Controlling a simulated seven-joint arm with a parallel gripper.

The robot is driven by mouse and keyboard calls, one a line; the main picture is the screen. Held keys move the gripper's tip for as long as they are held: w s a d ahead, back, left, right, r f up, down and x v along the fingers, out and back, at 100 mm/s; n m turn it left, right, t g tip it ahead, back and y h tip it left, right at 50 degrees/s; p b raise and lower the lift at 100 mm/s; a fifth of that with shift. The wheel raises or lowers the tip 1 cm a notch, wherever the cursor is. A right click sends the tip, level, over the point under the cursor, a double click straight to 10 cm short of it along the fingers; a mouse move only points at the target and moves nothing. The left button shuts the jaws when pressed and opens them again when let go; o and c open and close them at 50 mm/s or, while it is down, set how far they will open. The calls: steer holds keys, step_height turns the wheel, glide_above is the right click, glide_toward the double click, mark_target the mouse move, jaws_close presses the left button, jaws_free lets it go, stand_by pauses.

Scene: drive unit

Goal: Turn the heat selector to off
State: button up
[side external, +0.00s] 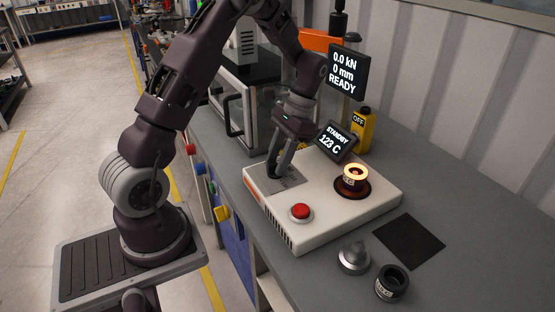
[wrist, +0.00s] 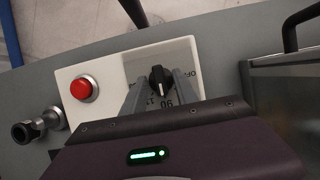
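The heat selector is a black knob (wrist: 160,78) on a grey dial plate (wrist: 150,60) in the wrist view. "OFF" shows at the plate's right, with "90" and a partly hidden number below the knob. The knob's exact pointing direction is hard to read. My gripper (wrist: 161,82) has one finger on each side of the knob, with narrow gaps visible, so it looks open around it. In the side external view my gripper (side external: 272,172) reaches down to the plate (side external: 290,180), and its fingers largely hide the knob.
The white unit (side external: 330,215) carries a red button (side external: 301,211) and a glowing heater (side external: 355,173). A small display (side external: 337,140) reads "STANDBY 123 C". A metal cone-shaped part (side external: 354,258), a black ring (side external: 392,284) and a dark mat (side external: 409,241) lie on the bench. A glass-fronted cabinet (side external: 235,110) stands behind.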

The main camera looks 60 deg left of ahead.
steer(key=v, duration=0.7)
steer(key=shift+r, duration=0.1)
